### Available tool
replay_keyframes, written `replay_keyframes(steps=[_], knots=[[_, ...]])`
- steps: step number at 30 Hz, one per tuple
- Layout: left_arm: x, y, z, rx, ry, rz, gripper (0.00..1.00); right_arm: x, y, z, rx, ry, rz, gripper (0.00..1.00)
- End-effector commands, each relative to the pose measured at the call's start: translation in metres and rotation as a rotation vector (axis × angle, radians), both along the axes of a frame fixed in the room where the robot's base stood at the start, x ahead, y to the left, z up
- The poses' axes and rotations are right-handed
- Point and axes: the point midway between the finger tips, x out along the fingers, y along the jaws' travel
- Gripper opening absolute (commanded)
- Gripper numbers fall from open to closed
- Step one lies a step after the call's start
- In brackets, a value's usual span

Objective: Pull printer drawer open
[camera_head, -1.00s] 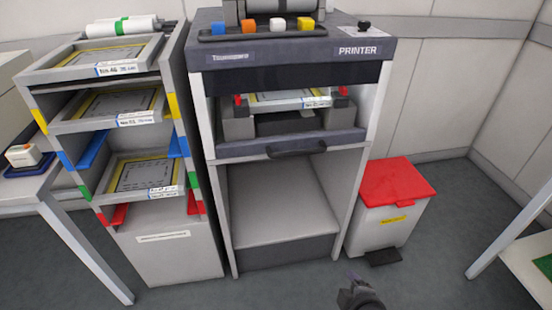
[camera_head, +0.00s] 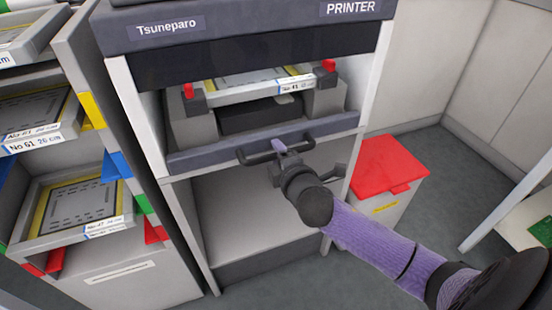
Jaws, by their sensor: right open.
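The printer (camera_head: 250,25) is a dark grey and white cabinet in the middle of the view. Its drawer (camera_head: 210,153) has a dark front edge with a black bar handle (camera_head: 256,157), and looks closed. A framed stencil (camera_head: 250,90) with a white label sits inside above the drawer, between grey blocks with red clips. My right gripper (camera_head: 282,150) is open at the right part of the handle, with a finger overlapping the bar in the picture. I cannot tell whether it touches. My left gripper is not in view.
A rack (camera_head: 90,150) with stencil frames and coloured tabs stands close on the left. A white bin with a red lid (camera_head: 388,165) stands right of the printer, behind my right arm. The space below the drawer is empty.

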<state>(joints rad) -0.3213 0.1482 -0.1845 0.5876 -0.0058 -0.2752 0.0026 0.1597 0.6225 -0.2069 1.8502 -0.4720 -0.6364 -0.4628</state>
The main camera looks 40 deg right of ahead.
Motion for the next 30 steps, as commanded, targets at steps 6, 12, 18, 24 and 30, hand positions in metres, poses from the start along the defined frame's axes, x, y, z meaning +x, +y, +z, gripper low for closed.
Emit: replay_keyframes(steps=[6, 12, 18, 24, 30], knots=[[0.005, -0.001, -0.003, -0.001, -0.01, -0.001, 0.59, 0.006, -0.002, 0.0, 0.001, 0.0, 0.0, 0.58], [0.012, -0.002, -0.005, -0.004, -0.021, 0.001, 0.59, 0.006, -0.001, 0.0, 0.001, 0.0, 0.0, 0.41], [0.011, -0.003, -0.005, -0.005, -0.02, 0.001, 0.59, 0.006, -0.001, 0.0, 0.001, 0.0, 0.001, 0.0], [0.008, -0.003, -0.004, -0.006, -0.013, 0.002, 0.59, 0.006, -0.001, -0.001, 0.001, 0.001, 0.001, 0.0], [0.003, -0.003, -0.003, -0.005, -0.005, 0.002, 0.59, 0.006, -0.001, -0.001, 0.001, 0.001, 0.001, 0.0]])
